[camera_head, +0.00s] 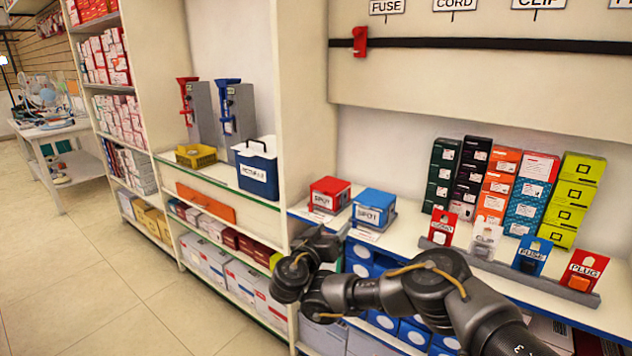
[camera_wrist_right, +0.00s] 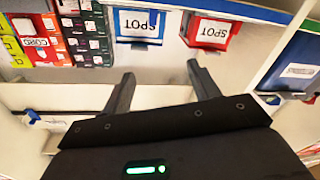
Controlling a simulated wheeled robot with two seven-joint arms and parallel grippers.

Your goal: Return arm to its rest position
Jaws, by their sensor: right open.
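My right arm (camera_head: 440,290) comes in from the lower right of the head view and bends across the front of the right shelf. Its dark wrist end (camera_head: 292,278) is by the upright panel between the two shelf units; the fingers cannot be made out there. In the right wrist view my right gripper (camera_wrist_right: 160,76) is open, with its two dark fingers apart and nothing between them. That view is upside down, with the blue SPOT box (camera_wrist_right: 139,25) and red SPOT box (camera_wrist_right: 210,30) beyond the fingertips. My left gripper is not in view.
On the right shelf stand a red SPOT box (camera_head: 329,194), a blue SPOT box (camera_head: 374,208), stacked coloured cartons (camera_head: 498,185) and a row of labelled cards (camera_head: 484,240). A blue bin (camera_head: 256,168) and yellow tray (camera_head: 196,156) sit left. Floor (camera_head: 90,270) at left is clear.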

